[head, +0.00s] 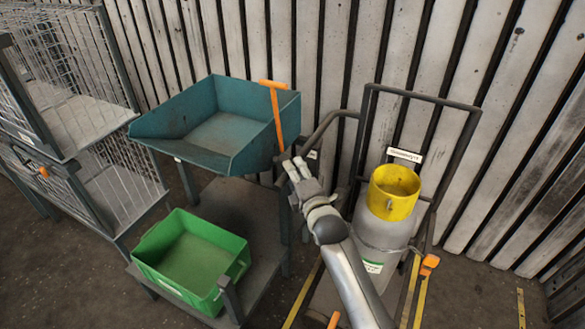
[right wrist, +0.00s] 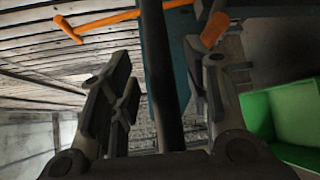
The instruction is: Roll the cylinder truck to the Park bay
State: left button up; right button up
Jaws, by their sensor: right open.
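The cylinder truck (head: 470,112) is a dark tubular frame against the corrugated wall at the right. It carries an upright grey cylinder (head: 378,238) with a yellow collar (head: 394,192). A curved dark handle bar (head: 325,122) reaches left from the frame. My right gripper (head: 291,168) is beside the lower end of this bar. In the right wrist view the right gripper (right wrist: 160,100) is open, and a dark bar (right wrist: 161,75) runs between its fingers; contact cannot be told. Yellow floor lines (head: 302,296) flank the truck; no Park bay marking is readable. My left gripper is out of view.
A teal open bin (head: 190,98) with an orange T-handle (head: 275,110) stands left of the gripper. A green crate (head: 190,255) sits on a grey low platform (head: 262,255) below. Wire cages (head: 60,100) fill the left side.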

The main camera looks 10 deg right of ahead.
jog(key=shift+x, duration=1.7)
grip_shut()
